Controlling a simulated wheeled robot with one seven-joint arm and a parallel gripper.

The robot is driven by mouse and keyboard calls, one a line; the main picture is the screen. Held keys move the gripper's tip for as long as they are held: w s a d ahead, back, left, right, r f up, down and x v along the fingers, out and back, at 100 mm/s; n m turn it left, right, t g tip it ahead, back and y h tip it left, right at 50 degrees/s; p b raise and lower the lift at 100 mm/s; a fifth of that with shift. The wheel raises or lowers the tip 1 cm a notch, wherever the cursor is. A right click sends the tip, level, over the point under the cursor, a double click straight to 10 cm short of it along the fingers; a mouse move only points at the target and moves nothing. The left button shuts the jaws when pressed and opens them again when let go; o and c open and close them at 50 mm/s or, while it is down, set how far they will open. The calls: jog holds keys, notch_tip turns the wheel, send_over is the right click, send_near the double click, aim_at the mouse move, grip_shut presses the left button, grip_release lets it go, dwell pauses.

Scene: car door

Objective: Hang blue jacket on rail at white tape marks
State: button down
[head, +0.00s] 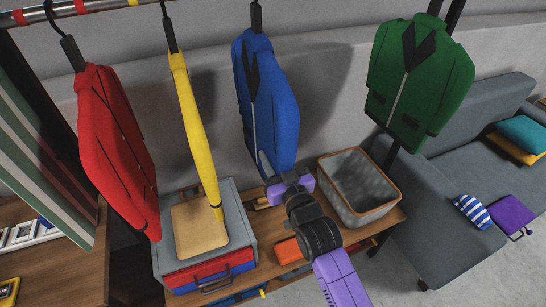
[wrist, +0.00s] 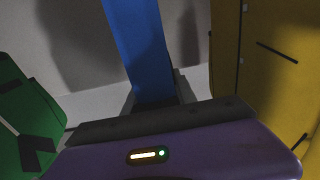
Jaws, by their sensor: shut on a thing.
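The blue jacket (head: 268,105) hangs upright from a dark hanger, between the yellow jacket and the green jacket. Its hook reaches the top edge of the head view, so I cannot tell whether it sits on the rail (head: 85,6). My gripper (head: 267,168) is shut on the blue jacket near its lower edge. The wrist view shows the blue jacket (wrist: 140,50) running down between the fingers (wrist: 153,100). The visible rail end carries red and yellow tape; no white tape marks show, and the rail above the blue jacket is out of view.
A red jacket (head: 115,145) and the yellow jacket (head: 195,130) hang to the left. The green jacket (head: 415,80) hangs at right by a dark post. Below are a grey toolbox (head: 240,220), a grey bin (head: 360,190) on a wooden bench, and a grey sofa (head: 470,160).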

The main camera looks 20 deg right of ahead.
jog(key=d+b, duration=2.1)
jog(key=d, duration=1.3)
jog(key=shift+r, duration=0.15)
dwell(3.5)
jog(key=shift+f+b, duration=0.25)
jog(key=shift+b, duration=0.1)
dwell(0.4)
